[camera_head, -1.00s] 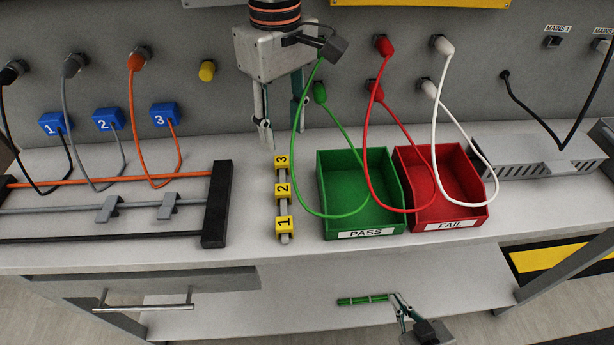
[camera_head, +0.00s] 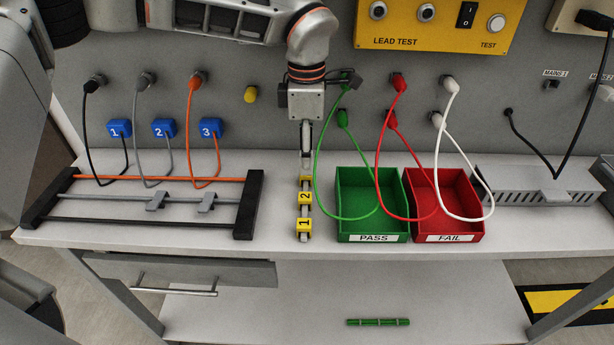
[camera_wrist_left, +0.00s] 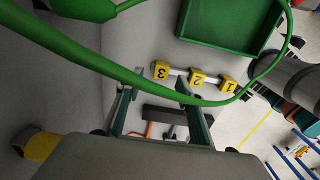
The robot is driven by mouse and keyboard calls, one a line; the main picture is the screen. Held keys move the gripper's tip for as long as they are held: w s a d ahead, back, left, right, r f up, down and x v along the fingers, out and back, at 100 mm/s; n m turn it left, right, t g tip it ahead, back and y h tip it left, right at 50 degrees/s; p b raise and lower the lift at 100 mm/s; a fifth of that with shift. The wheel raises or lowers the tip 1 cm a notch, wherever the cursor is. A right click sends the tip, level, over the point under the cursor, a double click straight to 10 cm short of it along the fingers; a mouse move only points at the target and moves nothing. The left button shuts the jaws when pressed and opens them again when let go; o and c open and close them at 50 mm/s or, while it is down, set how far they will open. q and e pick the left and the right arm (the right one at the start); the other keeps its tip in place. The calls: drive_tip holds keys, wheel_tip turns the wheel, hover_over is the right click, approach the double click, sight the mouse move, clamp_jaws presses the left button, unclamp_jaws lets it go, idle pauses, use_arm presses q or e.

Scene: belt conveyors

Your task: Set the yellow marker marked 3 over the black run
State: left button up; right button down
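The yellow markers stand in a row on a narrow grey strip: marker 2 (camera_head: 304,197) and marker 1 (camera_head: 304,224). Marker 3 is mostly hidden behind my left gripper in the head view but shows in the left wrist view (camera_wrist_left: 161,71). My left gripper (camera_head: 306,163) points down at the far end of the row. In the wrist view its fingers (camera_wrist_left: 158,90) are apart, with marker 3 just beyond the gap and nothing held. The black run (camera_head: 140,221) is the front bar of the rack at left. My right gripper is out of view.
Orange (camera_head: 160,179) and grey (camera_head: 112,196) runs lie behind the black one, between dark end blocks (camera_head: 249,205). A green lead (camera_head: 318,175) hangs close beside my left gripper. The green PASS bin (camera_head: 372,226) stands right of the markers.

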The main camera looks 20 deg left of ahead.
use_arm(q)
drive_tip(key=shift+s+f, duration=0.15)
drive_tip(key=shift+f, duration=1.8)
drive_tip(key=c, duration=0.9)
drive_tip(key=shift+r, duration=0.1)
drive_tip(key=shift+s+r, duration=0.2)
drive_tip(key=shift+r, duration=0.35)
drive_tip(key=r, duration=0.6)
drive_tip(key=shift+s+d, duration=0.1)
drive_tip(key=shift+s, duration=0.1)
drive_tip(key=s+d, duration=0.2)
drive_tip(key=s, duration=0.7)
drive_tip(key=s+d+b, duration=0.1)
drive_tip(key=s+d, duration=0.2)
drive_tip(key=s, duration=0.6)
drive_tip(key=shift+s+d, duration=0.15)
drive_tip(key=shift+s, duration=0.1)
